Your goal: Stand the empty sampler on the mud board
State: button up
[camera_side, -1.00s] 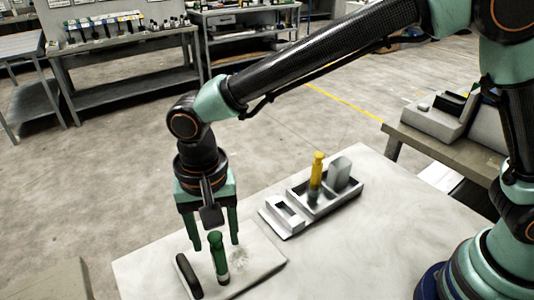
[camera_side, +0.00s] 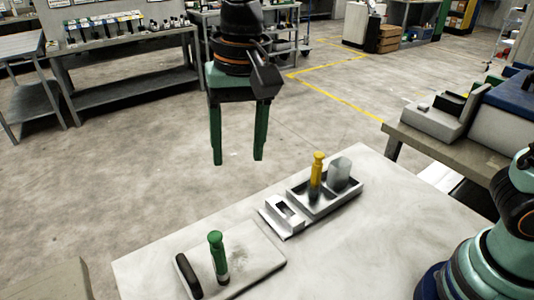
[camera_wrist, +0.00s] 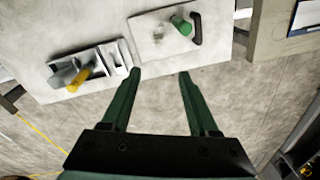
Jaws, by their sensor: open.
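A green-topped sampler (camera_side: 217,257) stands upright on the pale mud board (camera_side: 252,262) at the front left of the table, next to the board's dark handle (camera_side: 188,275). In the wrist view the green sampler (camera_wrist: 181,26) is on the board (camera_wrist: 150,42), up and right of centre. A yellow-topped sampler (camera_side: 317,178) stands in a grey tray (camera_side: 328,206); it also shows in the wrist view (camera_wrist: 79,78). My gripper (camera_side: 238,162) is open and empty, raised well above the table and apart from both samplers. Whether either sampler is empty I cannot tell.
A translucent grey cup-like piece (camera_side: 340,173) stands in the tray behind the yellow sampler. A small white slotted block (camera_side: 284,214) sits at the tray's left end. The table's right front (camera_side: 370,255) is clear.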

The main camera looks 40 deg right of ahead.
jog(key=s+d+f+n+t, duration=0.1)
jog(key=s+d+n+t, duration=0.1)
jog(key=d, duration=1.1)
jog(key=s+d+n+t, duration=0.1)
jog(key=s+d+t, duration=0.1)
jog(key=d, duration=1)
jog(key=shift+s+d+f+n+t+h, duration=0.3)
jog(key=shift+s+d+f+n+t, duration=0.1)
jog(key=shift+s, duration=0.3)
